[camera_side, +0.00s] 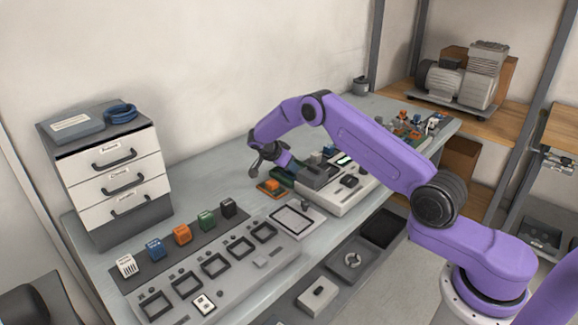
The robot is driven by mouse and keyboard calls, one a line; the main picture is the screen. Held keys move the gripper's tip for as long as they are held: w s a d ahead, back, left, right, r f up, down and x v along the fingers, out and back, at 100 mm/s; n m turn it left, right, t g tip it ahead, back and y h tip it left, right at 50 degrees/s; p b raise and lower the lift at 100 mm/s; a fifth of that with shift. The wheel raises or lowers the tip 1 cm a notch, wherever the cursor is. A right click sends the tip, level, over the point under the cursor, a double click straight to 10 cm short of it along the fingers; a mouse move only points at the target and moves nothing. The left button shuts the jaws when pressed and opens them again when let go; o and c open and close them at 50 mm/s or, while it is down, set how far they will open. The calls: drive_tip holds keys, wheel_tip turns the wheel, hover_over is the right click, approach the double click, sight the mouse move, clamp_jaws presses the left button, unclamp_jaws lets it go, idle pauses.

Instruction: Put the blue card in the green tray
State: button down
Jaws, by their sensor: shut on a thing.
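My gripper (304,203) is at the end of the bent purple arm, low over the middle of the bench, its jaws shut. A dark green patch (284,179), possibly the green tray, shows partly behind my wrist, next to an orange block (272,185). A blue block (156,249) stands at the left in a row of coloured blocks.
White, orange (182,234), green (206,220) and black blocks stand behind a grey panel (215,262) with square black frames. A drawer cabinet (112,175) stands at the back left. A pale machine (345,190) and small clutter (420,125) lie to the right.

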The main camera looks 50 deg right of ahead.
drive_tip(key=c, duration=0.8)
unclamp_jaws()
drive_tip(key=shift+f, duration=0.1)
drive_tip(key=s+a+r+n+t+y, duration=0.1)
drive_tip(key=s+a+r+n, duration=0.25)
drive_tip(key=a+r, duration=0.45)
drive_tip(key=s+a+r+n+y, duration=0.1)
drive_tip(key=s+a+r+n, duration=0.2)
drive_tip(key=a+r+n, duration=0.5)
drive_tip(key=s+a+r+n+y, duration=0.1)
drive_tip(key=s+a+n+y, duration=0.2)
drive_tip(key=s, duration=0.6)
drive_tip(key=s+a+r+n, duration=0.1)
drive_tip(key=s+a+n, duration=0.1)
drive_tip(key=s+n, duration=0.45)
drive_tip(key=s+a+r+n+y, duration=0.1)
drive_tip(key=s+a+n+y, duration=0.15)
drive_tip(key=s, duration=0.75)
drive_tip(key=s+d+n, duration=0.2)
drive_tip(key=s+n, duration=0.1)
drive_tip(key=s, duration=0.4)
drive_tip(key=s+d+f+n+y, duration=0.1)
drive_tip(key=s+n, duration=0.3)
drive_tip(key=s, duration=0.4)
drive_tip(key=shift+d+f+g, duration=0.25)
drive_tip(key=shift+d+g, duration=0.15)
drive_tip(key=shift+d, duration=0.1)
